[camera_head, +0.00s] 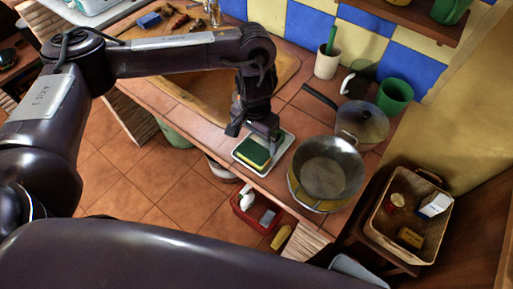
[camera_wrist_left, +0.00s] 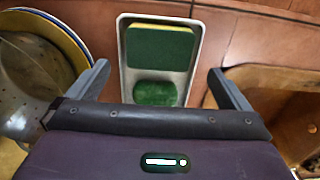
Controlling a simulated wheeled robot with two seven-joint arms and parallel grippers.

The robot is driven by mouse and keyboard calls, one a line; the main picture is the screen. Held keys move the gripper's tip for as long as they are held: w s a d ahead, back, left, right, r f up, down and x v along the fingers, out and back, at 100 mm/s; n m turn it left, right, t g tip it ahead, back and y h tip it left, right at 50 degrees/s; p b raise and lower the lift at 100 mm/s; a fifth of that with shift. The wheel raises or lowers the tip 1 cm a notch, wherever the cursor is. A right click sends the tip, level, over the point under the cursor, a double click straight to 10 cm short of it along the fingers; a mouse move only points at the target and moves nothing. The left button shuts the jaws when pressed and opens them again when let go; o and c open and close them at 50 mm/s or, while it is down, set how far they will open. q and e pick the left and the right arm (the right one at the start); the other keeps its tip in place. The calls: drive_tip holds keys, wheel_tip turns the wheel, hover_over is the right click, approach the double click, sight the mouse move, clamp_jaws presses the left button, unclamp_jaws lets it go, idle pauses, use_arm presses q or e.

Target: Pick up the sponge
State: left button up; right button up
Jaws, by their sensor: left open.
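A green and yellow sponge (camera_head: 254,154) lies in a small white tray (camera_head: 240,163) on the tiled counter. In the left wrist view the sponge (camera_wrist_left: 160,48) is in the upper part of the tray (camera_wrist_left: 196,70), between and beyond my fingertips. A second, rounded green item (camera_wrist_left: 155,93) lies in the tray nearer to my gripper. My left gripper (camera_head: 256,130) is open and empty, just above and behind the tray in the head view. Its two spread fingers (camera_wrist_left: 160,80) stand on either side of the tray in the wrist view. My right gripper is not in view.
A white cup (camera_head: 327,64), a green cup (camera_head: 394,95) and a basket (camera_head: 425,247) are farther right.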

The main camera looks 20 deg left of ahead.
sight(254, 151)
use_arm(q)
drive_tip(key=f, duration=0.1)
drive_tip(key=s+f, duration=0.1)
drive_tip(key=f, duration=0.1)
drive_tip(key=shift+f, duration=0.1)
drive_tip(key=shift+w+f+b, duration=0.15)
drive_tip(key=shift+f+b, duration=0.05)
drive_tip(key=shift+f, duration=0.45)
drive_tip(key=shift+w+f+b, duration=0.15)
drive_tip(key=shift+f+b, duration=0.05)
drive_tip(key=shift+f, duration=0.4)
drive_tip(key=c, duration=0.9)
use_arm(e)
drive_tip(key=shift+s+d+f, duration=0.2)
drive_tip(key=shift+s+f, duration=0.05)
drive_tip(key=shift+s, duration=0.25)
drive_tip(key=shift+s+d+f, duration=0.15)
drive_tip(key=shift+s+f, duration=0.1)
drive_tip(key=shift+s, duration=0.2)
use_arm(q)
drive_tip(key=shift+r, duration=0.2)
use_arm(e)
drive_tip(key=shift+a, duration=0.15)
